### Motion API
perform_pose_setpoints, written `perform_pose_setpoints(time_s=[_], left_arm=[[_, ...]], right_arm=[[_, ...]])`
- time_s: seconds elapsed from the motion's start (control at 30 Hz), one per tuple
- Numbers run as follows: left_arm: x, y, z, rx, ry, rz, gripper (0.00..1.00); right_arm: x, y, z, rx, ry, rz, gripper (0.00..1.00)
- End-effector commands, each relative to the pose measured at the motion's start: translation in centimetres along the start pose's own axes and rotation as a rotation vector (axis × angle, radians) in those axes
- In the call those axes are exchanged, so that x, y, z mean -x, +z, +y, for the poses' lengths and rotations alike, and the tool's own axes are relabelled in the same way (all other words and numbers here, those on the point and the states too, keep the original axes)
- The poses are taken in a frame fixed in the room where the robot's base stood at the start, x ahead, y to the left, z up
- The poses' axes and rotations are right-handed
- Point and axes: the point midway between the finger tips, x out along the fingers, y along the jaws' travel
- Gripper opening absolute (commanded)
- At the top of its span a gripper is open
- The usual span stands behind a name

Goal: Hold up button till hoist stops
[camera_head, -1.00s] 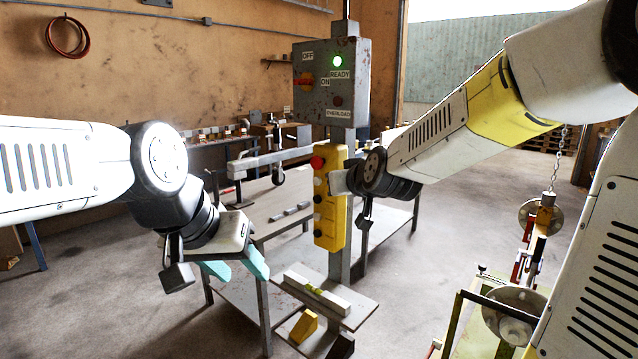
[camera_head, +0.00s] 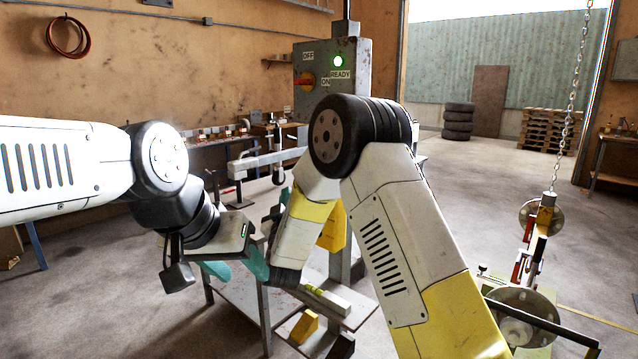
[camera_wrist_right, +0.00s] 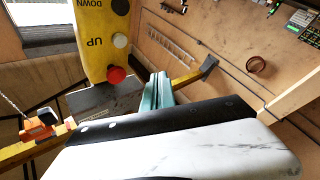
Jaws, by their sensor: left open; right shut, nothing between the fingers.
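The yellow pendant (camera_head: 335,228) hangs below the grey control box (camera_head: 345,75); my right arm hides most of it in the head view. In the right wrist view the pendant (camera_wrist_right: 92,40) appears upside down. The pale button (camera_wrist_right: 120,40) beside "UP" is uncovered, with a red button (camera_wrist_right: 117,74) near it. My right gripper (camera_wrist_right: 160,78) is shut and empty, to the right of the red button; no contact with the UP button shows. My left gripper (camera_head: 236,268) is open and empty, left of the pendant. The hoist chain (camera_head: 571,95) holds an orange-yellow hook piece (camera_head: 546,205) at the right.
Hub discs (camera_head: 520,315) and a frame stand at the lower right. Floor behind is clear, with tyres (camera_head: 458,121) and pallets (camera_head: 545,130) at the back.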

Motion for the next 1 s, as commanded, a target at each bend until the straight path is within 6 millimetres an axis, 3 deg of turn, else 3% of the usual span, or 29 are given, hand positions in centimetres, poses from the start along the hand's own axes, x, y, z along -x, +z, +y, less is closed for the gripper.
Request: perform_pose_setpoints(time_s=[0.47,1.0], left_arm=[[0.0,0.0,0.0,0.000,0.000,0.000,0.50],[0.0,0.0,0.0,0.000,0.000,0.000,0.50]], right_arm=[[-0.7,0.6,0.7,-0.001,0.003,-0.002,0.00],[-5.5,4.0,4.0,-0.001,0.001,0.000,0.00]])
